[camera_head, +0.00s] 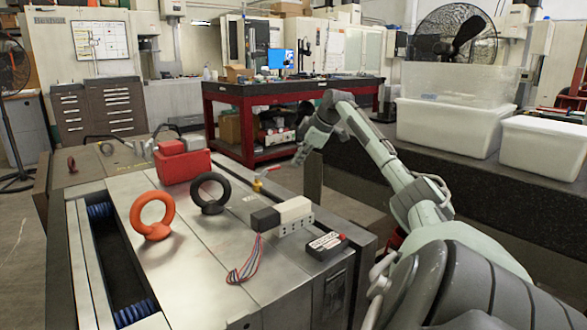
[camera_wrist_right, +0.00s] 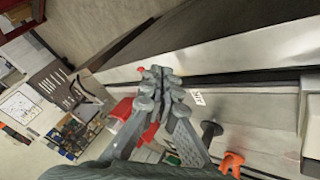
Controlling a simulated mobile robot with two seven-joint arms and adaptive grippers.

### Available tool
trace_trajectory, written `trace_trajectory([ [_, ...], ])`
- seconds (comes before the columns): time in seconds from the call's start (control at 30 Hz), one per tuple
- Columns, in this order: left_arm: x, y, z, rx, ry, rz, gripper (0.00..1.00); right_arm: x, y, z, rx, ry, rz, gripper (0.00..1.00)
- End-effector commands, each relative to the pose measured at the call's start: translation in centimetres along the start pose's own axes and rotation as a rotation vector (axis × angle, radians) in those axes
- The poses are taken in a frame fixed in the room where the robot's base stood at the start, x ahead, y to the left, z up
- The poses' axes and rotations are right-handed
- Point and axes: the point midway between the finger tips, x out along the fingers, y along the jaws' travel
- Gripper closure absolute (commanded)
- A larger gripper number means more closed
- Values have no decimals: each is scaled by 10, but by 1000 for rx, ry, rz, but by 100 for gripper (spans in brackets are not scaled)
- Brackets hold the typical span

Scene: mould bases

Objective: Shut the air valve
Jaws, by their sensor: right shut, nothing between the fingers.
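The air valve (camera_head: 258,185) is a small brass-yellow fitting with a reddish lever at the far right edge of the metal mould base (camera_head: 215,255). My right gripper (camera_head: 301,156) is shut and empty, above and to the right of the valve in the head view, apart from it. In the right wrist view the closed fingers (camera_wrist_right: 161,73) point past a small red tip beside them, which looks like the lever end; the rest of the valve is hidden there. A white label (camera_wrist_right: 198,98) lies near the fingers. My left gripper is not in view.
A red box (camera_head: 182,165), a black lifting eye (camera_head: 210,193), an orange lifting eye (camera_head: 152,216), a black-and-white connector block (camera_head: 283,216) with wires and a small black box (camera_head: 327,246) stand on the mould base. A dark bench with plastic bins (camera_head: 445,127) is at right.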

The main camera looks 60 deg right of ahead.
Motion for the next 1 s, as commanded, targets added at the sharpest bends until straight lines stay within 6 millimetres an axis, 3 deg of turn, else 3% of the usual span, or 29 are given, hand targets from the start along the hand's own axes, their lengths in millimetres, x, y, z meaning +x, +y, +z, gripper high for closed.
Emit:
trace_trajectory([
  [0.2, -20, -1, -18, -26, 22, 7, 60, -37, 12, 8, 0, 0, 1, 100],
  [0.4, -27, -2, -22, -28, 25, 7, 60, -56, 18, 12, 0, 0, -1, 100],
  [1.0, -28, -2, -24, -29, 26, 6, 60, -59, 20, 12, 0, 0, -2, 100],
])
